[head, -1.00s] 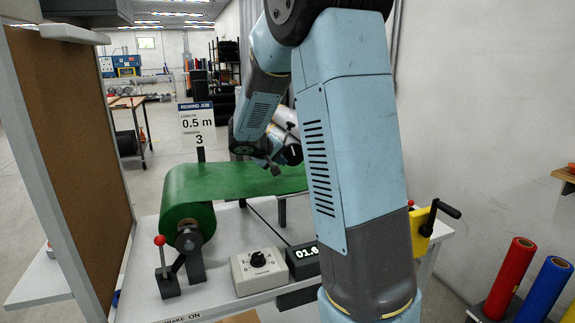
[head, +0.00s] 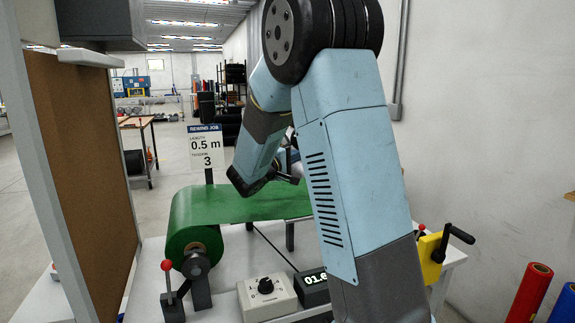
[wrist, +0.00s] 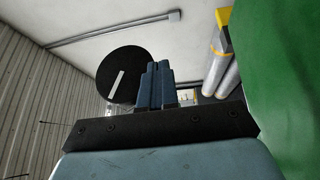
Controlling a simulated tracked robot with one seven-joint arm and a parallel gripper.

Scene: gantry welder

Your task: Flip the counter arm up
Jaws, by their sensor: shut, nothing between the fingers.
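My gripper (wrist: 157,76) shows in the wrist view with its blue fingers together and nothing between them. A black disc with a white bar (wrist: 121,75) appears just left of the fingertips; I cannot tell whether it belongs to the counter arm. In the head view my own arm covers the right part of the green web, and I cannot make out the counter arm there. The green roll (head: 195,225) stands at the left of the bench, its web running right. The counter display (head: 312,286), reading about 01.6, is partly covered by my arm.
A grey knob box (head: 268,297) and a red-knobbed lever (head: 168,285) stand in front of the roll. A job sign (head: 206,150) is behind it. A brown panel (head: 85,170) closes the left. A yellow crank unit (head: 432,258) is at the right.

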